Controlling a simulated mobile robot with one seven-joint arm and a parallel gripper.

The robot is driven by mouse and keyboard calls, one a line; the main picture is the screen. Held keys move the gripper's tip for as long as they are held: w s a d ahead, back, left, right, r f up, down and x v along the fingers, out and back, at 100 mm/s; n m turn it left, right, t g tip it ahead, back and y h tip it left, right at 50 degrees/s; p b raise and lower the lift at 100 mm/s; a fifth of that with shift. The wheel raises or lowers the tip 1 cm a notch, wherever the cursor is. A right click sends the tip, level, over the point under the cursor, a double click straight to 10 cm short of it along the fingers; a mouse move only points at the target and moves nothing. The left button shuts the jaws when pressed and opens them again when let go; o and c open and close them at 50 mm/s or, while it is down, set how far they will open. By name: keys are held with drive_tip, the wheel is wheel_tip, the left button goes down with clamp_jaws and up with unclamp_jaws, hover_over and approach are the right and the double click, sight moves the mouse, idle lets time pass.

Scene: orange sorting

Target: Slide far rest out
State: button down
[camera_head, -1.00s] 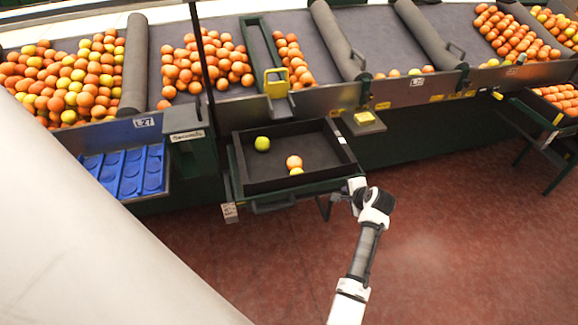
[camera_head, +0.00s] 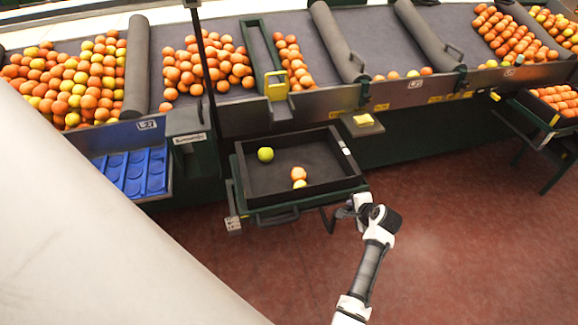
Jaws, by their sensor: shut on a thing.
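A dark tray (camera_head: 318,198) with a green frame juts out from the front of the sorting bench. It holds a yellow-green fruit (camera_head: 265,154), an orange (camera_head: 298,173) and a yellowish fruit (camera_head: 299,184). A thin dark bracket, seemingly the far rest (camera_head: 328,221), shows below the tray's right front. My gripper (camera_head: 346,211) is beside this bracket, just off the tray's right front corner, and is shut on it. The fingertips and the exact grip point are too small to make out. A dark handle (camera_head: 278,218) is on the tray's front.
A small shelf with a yellow item (camera_head: 362,120) is behind on the right. A blue tray (camera_head: 135,172) is at left. The red floor (camera_head: 460,230) at right is clear.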

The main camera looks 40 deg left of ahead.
drive_tip(key=shift+s+d+p, duration=0.65)
drive_tip(key=shift+s+d, duration=0.2)
drive_tip(key=shift+d, duration=0.3)
drive_tip(key=shift+s+d+p, duration=0.6)
drive_tip(key=shift+s+d, duration=0.25)
drive_tip(key=shift+d, duration=0.25)
drive_tip(key=c, duration=1)
unclamp_jaws()
drive_tip(key=shift+a, duration=0.1)
drive_tip(key=shift+w+r, duration=0.1)
drive_tip(key=shift+r, duration=1.85)
drive_tip(key=shift+o, duration=0.5)
drive_tip(key=shift+w+a+r, duration=0.1)
drive_tip(key=shift+w+r, duration=0.1)
drive_tip(key=shift+r, duration=1.35)
drive_tip(key=shift+c, duration=0.5)
drive_tip(key=shift+s, duration=0.2)
